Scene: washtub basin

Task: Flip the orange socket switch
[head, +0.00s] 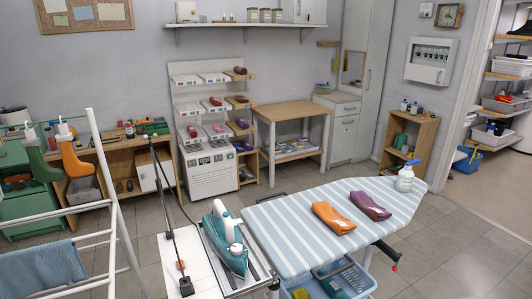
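A small orange piece (181,264) shows low on a thin black pole at the near end of the ironing board. It is too small to tell whether it is a socket switch or which way it is set. A black block (186,287) is at the pole's foot. A grey-white panel (431,62) with a row of small fittings is on the right wall; no orange can be made out on it. Neither of my grippers is in the head view.
The striped ironing board (290,245) holds an orange cloth (333,217), a purple cloth (370,205) and a spray bottle (405,178). A teal iron (225,238) stands at its near end. A white drying rack (108,200) is at left. Tiled floor lies open beyond.

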